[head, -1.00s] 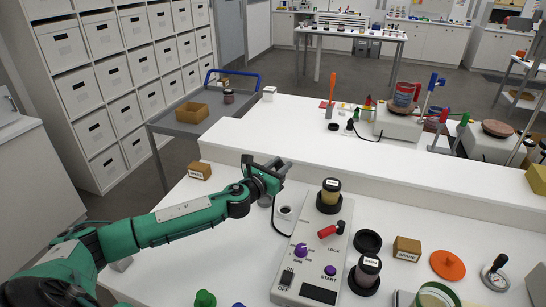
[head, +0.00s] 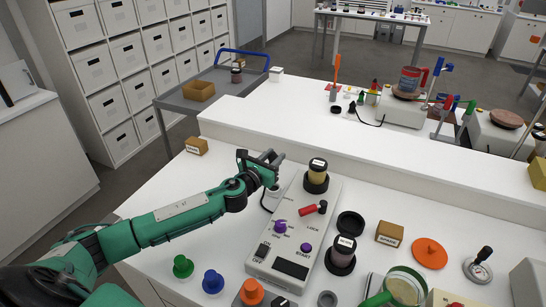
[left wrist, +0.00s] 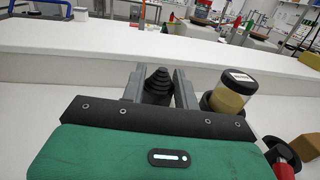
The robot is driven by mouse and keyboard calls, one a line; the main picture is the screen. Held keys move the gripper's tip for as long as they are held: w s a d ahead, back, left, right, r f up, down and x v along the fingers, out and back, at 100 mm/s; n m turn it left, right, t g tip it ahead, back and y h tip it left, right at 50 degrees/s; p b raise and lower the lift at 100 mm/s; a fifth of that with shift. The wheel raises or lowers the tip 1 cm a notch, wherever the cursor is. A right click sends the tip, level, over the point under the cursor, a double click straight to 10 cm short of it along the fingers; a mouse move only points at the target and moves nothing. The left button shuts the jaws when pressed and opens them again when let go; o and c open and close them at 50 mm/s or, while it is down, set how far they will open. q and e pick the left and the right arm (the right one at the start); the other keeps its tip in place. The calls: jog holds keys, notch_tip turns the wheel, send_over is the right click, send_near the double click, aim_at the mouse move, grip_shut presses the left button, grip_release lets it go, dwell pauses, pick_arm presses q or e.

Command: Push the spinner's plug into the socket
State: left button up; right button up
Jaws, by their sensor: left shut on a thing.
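The spinner (head: 292,240) is a pale box with purple knobs, a red-handled lever and a dark display, on the white bench. A yellow-brown jar (head: 317,170) stands in a black holder at its far end; the jar also shows in the left wrist view (left wrist: 232,95). My left gripper (head: 277,163) is just left of the spinner's far end. In the left wrist view it is shut on the black, ribbed, tapering plug (left wrist: 158,83), one finger on each side. The plug's front is hidden. I cannot make out the socket. My right gripper is out of view.
A raised white ledge (head: 235,112) runs behind the bench. A small cardboard box (head: 197,146) sits left of the gripper. Right of the spinner are a dark jar (head: 343,252), a box marked spare (head: 389,233) and an orange disc (head: 429,252). Coloured knobbed pieces (head: 213,281) stand in front.

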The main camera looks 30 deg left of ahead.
pick_arm(q)
jog(key=shift+f+b, duration=0.85)
jog(key=shift+f, duration=0.1)
notch_tip(320, 180, down, 2)
jog(key=shift+f+b, duration=0.25)
jog(key=shift+b, duration=0.75)
jog(key=shift+f+b, duration=0.55)
jog(key=shift+f, duration=0.2)
jog(key=shift+r+p, duration=0.1)
jog(key=shift+p, duration=0.35)
jog(key=shift+f+b, duration=1.15)
jog(key=shift+f, duration=0.25)
jog(key=o, duration=1.1)
jog(key=shift+c, duration=0.2)
